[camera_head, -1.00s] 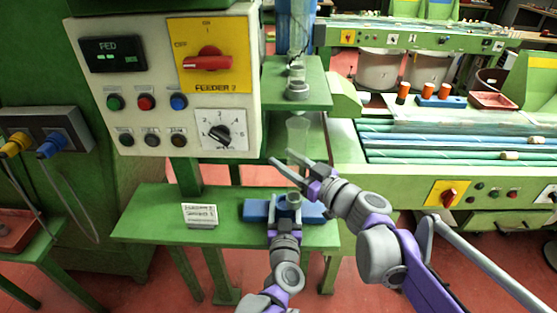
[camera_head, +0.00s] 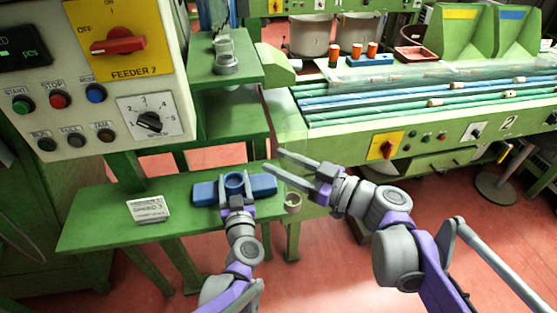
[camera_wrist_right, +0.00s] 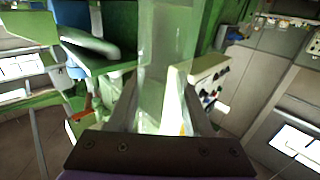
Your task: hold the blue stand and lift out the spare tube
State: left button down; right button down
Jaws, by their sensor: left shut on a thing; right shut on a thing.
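The blue stand (camera_head: 262,186) lies on the green shelf, and its round middle socket shows empty. My left gripper (camera_head: 234,187) is shut on the blue stand at this socket. The spare tube (camera_head: 293,203) is clear and hard to see against the background. It is out of the stand, upright or nearly so, just to the right of it in the head view. My right gripper (camera_head: 274,160) is shut on the tube. The right wrist view shows the clear tube (camera_wrist_right: 167,60) between the fingers.
A white label card (camera_head: 149,209) stands on the green shelf (camera_head: 90,225) left of the stand. The feeder control box (camera_head: 95,80) rises at upper left. A higher green ledge (camera_head: 225,75) is behind. A green bench with rods (camera_head: 400,108) lies at right.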

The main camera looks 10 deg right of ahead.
pick_arm(q)
grip_release()
jog(key=shift+s, duration=0.1)
jog(key=s, duration=1.2)
